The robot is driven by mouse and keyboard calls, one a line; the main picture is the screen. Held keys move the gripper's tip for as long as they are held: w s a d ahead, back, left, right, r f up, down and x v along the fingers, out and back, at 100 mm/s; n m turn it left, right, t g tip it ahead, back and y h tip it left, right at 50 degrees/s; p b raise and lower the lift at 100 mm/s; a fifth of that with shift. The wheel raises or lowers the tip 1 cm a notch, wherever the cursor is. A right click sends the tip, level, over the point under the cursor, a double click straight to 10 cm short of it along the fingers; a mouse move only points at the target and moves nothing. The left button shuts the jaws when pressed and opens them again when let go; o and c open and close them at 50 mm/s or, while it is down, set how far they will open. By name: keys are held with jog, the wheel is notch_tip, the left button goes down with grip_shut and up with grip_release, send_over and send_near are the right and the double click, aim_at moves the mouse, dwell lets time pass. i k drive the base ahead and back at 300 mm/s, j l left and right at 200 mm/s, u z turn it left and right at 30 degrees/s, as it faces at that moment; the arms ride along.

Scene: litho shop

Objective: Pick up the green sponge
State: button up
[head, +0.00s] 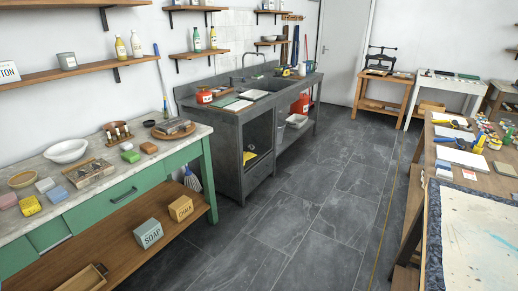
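A small green block (130,156), which looks like the green sponge, lies on the pale marble top of the green counter (110,187) at left. It sits beside a wooden rack and a brown block (149,148). A yellow-green block (57,194) lies farther left on the same top, among other sponge-like blocks; it is too small to tell which of the two is the named sponge. My gripper is not in view.
A yellow block (30,205), a blue block (45,185) and a white bowl (66,151) share the counter top. Boxes marked SOAP (148,233) and CHALK (181,208) stand on the shelf below. The grey tiled floor (300,215) is clear between the counter and the right-hand worktable (428,150).

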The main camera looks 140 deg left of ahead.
aim_at(131, 156)
jog(key=z, duration=0.5)
jog(key=j+z, duration=0.1)
jog(key=z, duration=0.9)
jog(key=k+z, duration=0.1)
jog(key=z, duration=0.35)
jog(key=k+j+z, duration=0.1)
jog(key=z, duration=0.3)
jog(key=k+z, duration=0.55)
jog(key=z, duration=0.25)
jog(key=k+l+z, duration=0.1)
jog(key=k+z, duration=0.15)
jog(key=z, duration=0.15)
jog(key=k+l+z, duration=0.15)
jog(key=z, duration=0.3)
jog(key=k+l+z, duration=0.1)
jog(key=k+l, duration=0.35)
jog(key=l, duration=0.15)
jog(key=k+l+z, duration=0.15)
jog(key=l, duration=0.2)
jog(key=k+l, duration=0.3)
jog(key=k+l+z, duration=0.15)
jog(key=l, duration=0.25)
jog(key=k+l, duration=0.2)
jog(key=l, duration=0.15)
jog(key=k+l+z, duration=0.15)
jog(key=l, duration=0.2)
jog(key=k, duration=0.05)
